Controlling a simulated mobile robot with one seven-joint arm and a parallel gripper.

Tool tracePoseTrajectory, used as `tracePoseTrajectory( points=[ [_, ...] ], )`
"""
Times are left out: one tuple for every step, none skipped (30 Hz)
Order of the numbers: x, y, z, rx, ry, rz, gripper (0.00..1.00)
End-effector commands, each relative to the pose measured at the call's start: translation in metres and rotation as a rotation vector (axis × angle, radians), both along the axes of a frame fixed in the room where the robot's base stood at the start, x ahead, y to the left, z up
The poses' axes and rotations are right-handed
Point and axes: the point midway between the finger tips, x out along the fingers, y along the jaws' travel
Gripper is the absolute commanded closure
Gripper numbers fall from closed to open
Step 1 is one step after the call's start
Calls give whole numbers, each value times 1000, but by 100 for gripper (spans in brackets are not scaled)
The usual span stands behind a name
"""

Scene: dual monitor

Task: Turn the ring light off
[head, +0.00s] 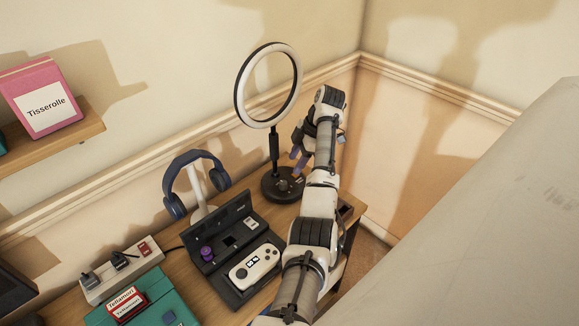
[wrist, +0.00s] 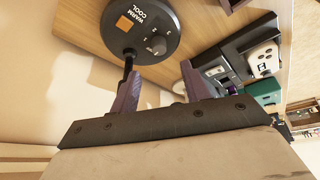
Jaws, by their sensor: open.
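The ring light (head: 262,123) stands upright at the back of the desk on a round black base (head: 272,190). Its ring is pale white; I cannot tell surely whether it glows. My gripper (head: 298,160) is just above the right side of the base. In the wrist view, its purple fingers (wrist: 160,88) are spread apart and empty, with the knob beyond the gap between them.
Blue headphones (head: 174,207) hang on a white stand left of the ring light. A power strip (head: 120,268) and a teal box (head: 150,310) are farther left. The wall is close behind.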

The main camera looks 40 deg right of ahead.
Motion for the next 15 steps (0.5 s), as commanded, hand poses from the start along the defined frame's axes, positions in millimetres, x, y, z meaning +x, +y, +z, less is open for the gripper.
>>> tracePoseTrajectory(
  points=[
    [-3,-5,14,-3,1,-2,53],
    [-4,-6,19,-4,2,-2,53],
    [-6,-8,24,-1,2,-2,53],
    [-7,-10,27,-2,2,-2,53],
    [-7,-11,30,-2,1,-1,53],
    [-8,-12,34,-2,1,0,53],
    [-8,-13,36,-2,1,0,53],
    [-9,-13,38,-1,0,0,53],
    [-9,-14,40,0,0,0,53],
    [-10,-14,40,0,2,-1,53],
    [-10,-15,41,0,2,-1,53],
    [-10,-15,42,0,2,-1,53],
    [-10,-15,42,1,1,-1,53],
    [-10,-15,42,1,1,-1,53],
    [-10,-15,42,1,1,-1,53]
  ],
)
